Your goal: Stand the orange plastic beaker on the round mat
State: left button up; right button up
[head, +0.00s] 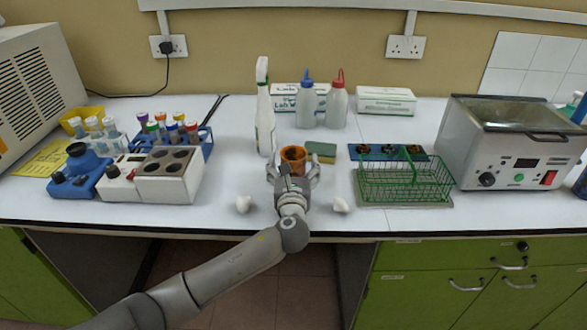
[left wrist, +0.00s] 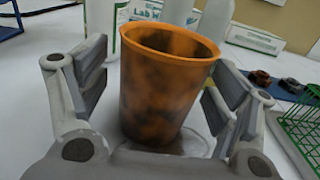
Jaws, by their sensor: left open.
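The orange plastic beaker (head: 293,154) is dark-smudged and stands upright, open end up, near the middle of the bench. It also fills the middle of the left wrist view (left wrist: 162,85). My left gripper (head: 293,172) is open, with one finger on each side of the beaker and visible gaps between fingers and wall. A pale grey round patch, seemingly the round mat (left wrist: 200,146), shows under the beaker's base in the left wrist view. The beaker and gripper hide most of it, and I cannot make it out in the head view. My right gripper is out of sight.
A white spray bottle (head: 264,115) stands close behind left, a green-and-yellow sponge (head: 321,152) close right. A green wire basket (head: 405,182) is farther right, tube racks (head: 185,140) left.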

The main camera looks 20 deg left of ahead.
pick_arm(q)
jog(key=shift+w, duration=0.15)
jog(key=c, duration=1.1)
